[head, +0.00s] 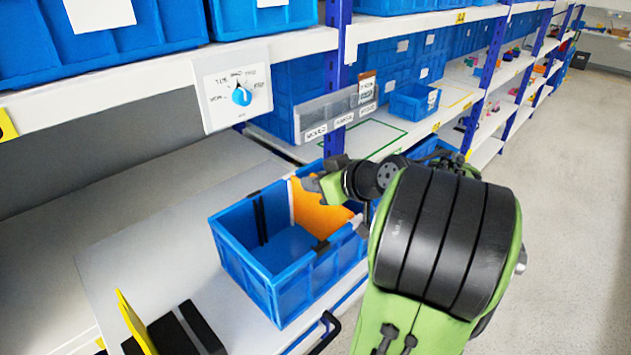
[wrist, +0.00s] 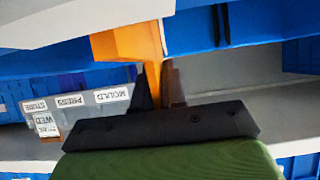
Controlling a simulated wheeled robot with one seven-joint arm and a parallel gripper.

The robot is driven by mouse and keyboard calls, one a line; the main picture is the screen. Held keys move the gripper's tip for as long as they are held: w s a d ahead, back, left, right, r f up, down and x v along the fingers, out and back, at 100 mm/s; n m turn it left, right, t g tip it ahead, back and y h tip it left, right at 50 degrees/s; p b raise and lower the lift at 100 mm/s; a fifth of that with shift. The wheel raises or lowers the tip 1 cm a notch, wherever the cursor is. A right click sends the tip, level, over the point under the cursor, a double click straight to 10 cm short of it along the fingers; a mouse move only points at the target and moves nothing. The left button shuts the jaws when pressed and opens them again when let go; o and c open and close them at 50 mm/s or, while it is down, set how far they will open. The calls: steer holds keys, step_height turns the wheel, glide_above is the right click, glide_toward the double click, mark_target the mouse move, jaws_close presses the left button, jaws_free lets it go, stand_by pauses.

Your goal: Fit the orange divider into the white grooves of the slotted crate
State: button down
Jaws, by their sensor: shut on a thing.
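The slotted crate (head: 243,277) is an open blue box on the grey bench, with a black groove pair (head: 260,220) and a white groove pair (head: 291,203). The orange divider (head: 318,212) stands inside the crate at the white grooves. Its ends look close to the white strips; I cannot tell how deep it sits. My gripper (head: 318,183) is at the divider's top edge, partly hidden by my wrist. In the wrist view my black fingers (wrist: 155,70) are shut on the orange divider (wrist: 125,42).
A yellow panel (head: 136,322) stands in a black slotted holder (head: 190,335) at front left. Blue bins fill the upper shelf. A small blue bin (head: 413,101) stands behind.

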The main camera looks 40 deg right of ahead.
steer(key=shift+f+b, duration=0.45)
steer(key=shift+f, duration=0.15)
steer(key=c, duration=1.1)
jaws_free()
steer(key=p+v, duration=0.7)
steer(key=v, duration=0.9)
steer(key=shift+a+p, duration=0.1)
steer(key=shift+p, duration=0.25)
steer(key=shift+w, duration=0.1)
